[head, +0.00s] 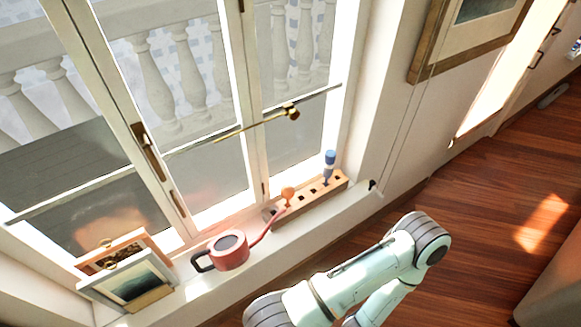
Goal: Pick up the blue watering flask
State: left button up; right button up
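A small blue flask (329,166) stands upright at the right end of a wooden rack (313,202) with several square holes. The rack stands on the white windowsill (205,286). The flask has a dark blue top and a paler lower part, and its lower end is in or behind the rack. One of my arms comes in from the bottom edge, bends below and right of the rack, and runs back down out of view. Neither gripper shows in the head view.
A red watering can (229,250) with a black handle is on the sill, its spout reaching toward the rack. An orange bulb (288,194) is at the rack's left end. Two picture frames (131,283) stand at left. The window (170,120) is behind; wooden floor (490,200) is clear at right.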

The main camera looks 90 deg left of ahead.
aim_at(329, 157)
jog(key=u, duration=2.7)
jog(key=i+l, duration=0.15)
jog(key=l, duration=0.15)
jog(key=i+l, duration=0.15)
jog(key=l, duration=0.2)
